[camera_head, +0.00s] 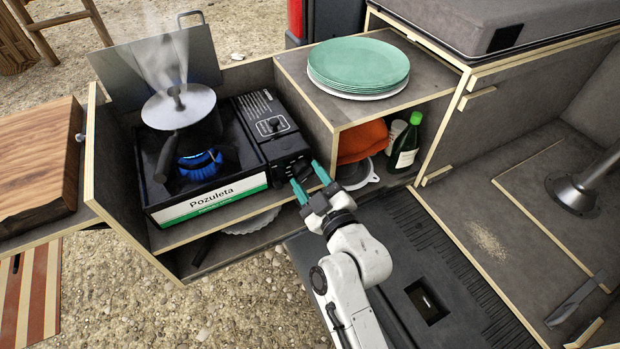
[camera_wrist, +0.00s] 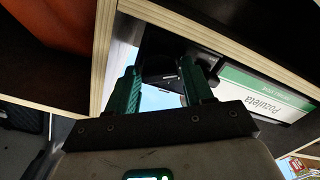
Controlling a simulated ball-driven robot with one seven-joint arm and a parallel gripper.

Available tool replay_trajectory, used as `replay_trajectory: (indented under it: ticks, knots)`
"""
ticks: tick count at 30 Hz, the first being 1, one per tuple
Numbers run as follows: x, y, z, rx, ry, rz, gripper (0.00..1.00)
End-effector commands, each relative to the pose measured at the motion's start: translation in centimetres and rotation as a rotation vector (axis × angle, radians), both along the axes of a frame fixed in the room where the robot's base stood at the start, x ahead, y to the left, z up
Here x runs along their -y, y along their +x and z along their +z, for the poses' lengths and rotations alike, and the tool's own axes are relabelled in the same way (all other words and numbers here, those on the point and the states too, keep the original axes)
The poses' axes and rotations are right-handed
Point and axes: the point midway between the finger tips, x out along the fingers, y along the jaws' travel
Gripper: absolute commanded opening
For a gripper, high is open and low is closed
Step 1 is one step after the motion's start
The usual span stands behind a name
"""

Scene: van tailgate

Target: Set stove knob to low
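The black camping stove (camera_head: 268,125) stands on the left shelf, with a white and green "Pozuleta" label along its front. A blue flame (camera_head: 200,165) burns under a steaming pot (camera_head: 180,108). The dark stove knob (camera_head: 301,171) is on the stove's right front face, partly covered by my gripper; its setting cannot be read. My gripper (camera_head: 309,175) points at that face with its two green fingers apart, one on each side of the knob. In the wrist view the knob (camera_wrist: 160,73) shows dark between the open fingers; contact cannot be made out.
A wooden divider (camera_head: 331,148) stands close right of my gripper. Green plates (camera_head: 358,62) are stacked above. A cutting board (camera_head: 38,160) lies far left.

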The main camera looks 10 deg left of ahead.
Motion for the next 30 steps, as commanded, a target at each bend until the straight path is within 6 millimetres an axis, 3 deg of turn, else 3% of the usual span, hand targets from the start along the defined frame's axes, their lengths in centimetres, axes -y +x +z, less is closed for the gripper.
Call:
replay_trajectory:
  ticks: [12, 23, 30]
  knots:
    - [0.00, -0.02, -0.01, 0.000, 0.000, 0.000, 0.12]
    - [0.02, -0.02, 0.00, -0.038, 0.056, 0.000, 0.12]
    - [0.05, -0.02, 0.04, -0.131, 0.194, -0.001, 0.12]
